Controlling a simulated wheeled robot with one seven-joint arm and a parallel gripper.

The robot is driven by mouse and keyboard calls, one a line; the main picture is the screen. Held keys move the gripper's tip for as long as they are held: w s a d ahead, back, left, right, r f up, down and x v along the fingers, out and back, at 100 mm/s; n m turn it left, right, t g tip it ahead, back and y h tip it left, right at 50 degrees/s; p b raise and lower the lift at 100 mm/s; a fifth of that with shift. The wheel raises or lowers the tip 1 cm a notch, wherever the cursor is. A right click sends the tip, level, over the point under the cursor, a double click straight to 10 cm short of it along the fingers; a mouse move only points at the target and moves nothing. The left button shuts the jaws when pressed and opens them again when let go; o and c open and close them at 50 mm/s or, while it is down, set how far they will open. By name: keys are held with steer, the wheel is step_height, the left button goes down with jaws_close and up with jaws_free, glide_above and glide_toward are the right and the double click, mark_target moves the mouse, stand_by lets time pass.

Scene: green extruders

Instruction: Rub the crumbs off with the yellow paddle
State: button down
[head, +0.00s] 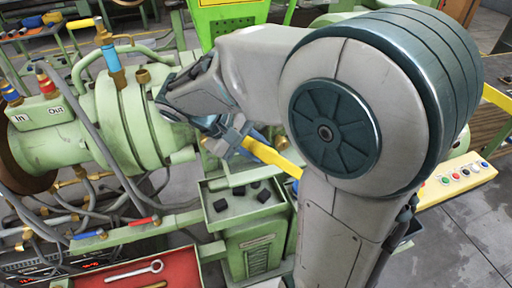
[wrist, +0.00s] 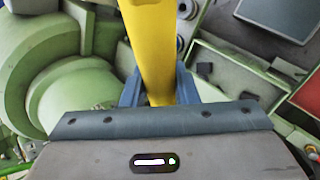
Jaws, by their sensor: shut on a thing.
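The yellow paddle (head: 272,156) is a long flat bar. It runs from my gripper (head: 237,137) down to the right and passes behind my arm in the head view. In the wrist view the paddle (wrist: 153,45) stands between the two blue fingers of my gripper (wrist: 158,92), which is shut on it. Several dark lumps (head: 240,194), perhaps the crumbs, lie in a shallow green tray (head: 214,221) below and in front of the gripper. The wrist view shows a dark lump (wrist: 205,68) too. The paddle's far end is hidden or out of frame.
A green extruder barrel (head: 120,120) with hoses and valves fills the left. A red tray (head: 180,270) with a wrench (head: 135,272) is at bottom left. A button panel (head: 460,176) is at right. Air above the green tray looks open; my arm hides much of the right.

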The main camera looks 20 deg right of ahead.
steer(key=shift+w, duration=1)
stand_by(0.6)
steer(key=shift+d, duration=0.1)
steer(key=shift+d, duration=3.75)
steer(key=shift+a+b, duration=0.55)
steer(key=shift+a, duration=3.35)
steer(key=shift+s, duration=0.2)
steer(key=shift+s+b, duration=0.3)
steer(key=shift+s, duration=2.55)
